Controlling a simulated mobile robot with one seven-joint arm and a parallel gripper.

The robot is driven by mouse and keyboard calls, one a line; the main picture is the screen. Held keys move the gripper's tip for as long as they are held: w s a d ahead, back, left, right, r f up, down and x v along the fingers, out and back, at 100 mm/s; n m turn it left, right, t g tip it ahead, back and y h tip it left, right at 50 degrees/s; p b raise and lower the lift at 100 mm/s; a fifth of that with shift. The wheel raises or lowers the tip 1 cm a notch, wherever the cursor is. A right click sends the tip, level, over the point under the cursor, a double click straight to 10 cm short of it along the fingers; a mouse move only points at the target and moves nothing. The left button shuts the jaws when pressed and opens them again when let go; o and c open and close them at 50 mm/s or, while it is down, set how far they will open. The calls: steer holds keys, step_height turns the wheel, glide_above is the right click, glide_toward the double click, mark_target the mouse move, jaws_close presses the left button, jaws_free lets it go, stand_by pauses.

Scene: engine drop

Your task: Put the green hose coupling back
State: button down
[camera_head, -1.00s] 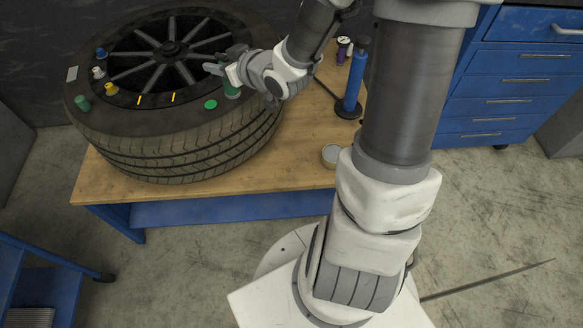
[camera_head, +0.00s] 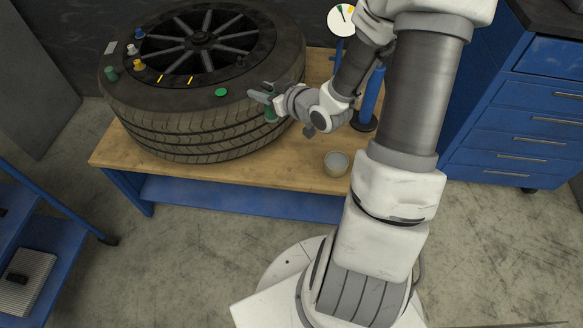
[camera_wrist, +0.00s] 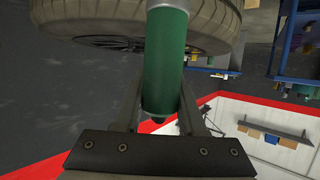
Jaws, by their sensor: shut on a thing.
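My gripper (camera_head: 267,102) is shut on a green cylinder, the green hose coupling (camera_head: 271,115), just off the right front edge of the tire (camera_head: 200,125). In the wrist view the coupling (camera_wrist: 165,65) stands lengthwise between the two fingers, with a grey band at its upper end and a dark tip at its lower end. A flat green disc (camera_head: 221,92) lies on the tire's upper sidewall, left of my gripper and apart from it. A smaller green fitting (camera_head: 111,74) sits at the tire's left edge.
Blue (camera_head: 139,33), white (camera_head: 132,49) and yellow (camera_head: 138,65) fittings sit on the tire's left side. A round tin (camera_head: 336,164) stands on the wooden bench (camera_head: 210,170) at the front right. A blue post (camera_head: 370,100) stands behind my arm. Blue drawers (camera_head: 520,120) are at right.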

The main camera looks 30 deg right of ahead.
steer(key=s+d+f+b, duration=0.1)
steer(key=s+d+f, duration=0.35)
steer(key=f, duration=0.35)
steer(key=s+d+f+b, duration=0.1)
steer(key=s+d+f, duration=0.3)
steer(key=f, duration=0.5)
steer(key=shift+w+a+f+b, duration=0.35)
steer(key=shift+w+f+b, duration=0.4)
steer(key=shift+w+f, duration=1)
steer(key=shift+w+a+f+b, duration=0.4)
steer(key=shift+w+f+b, duration=0.35)
steer(key=shift+w+f, duration=1)
steer(key=shift+w+a+f+b, duration=0.35)
steer(key=shift+w+f+b, duration=0.4)
steer(key=shift+w+f, duration=1)
steer(key=shift+f, duration=0.15)
steer(key=shift+c, duration=2.4)
jaws_free()
steer(key=shift+s, duration=0.1)
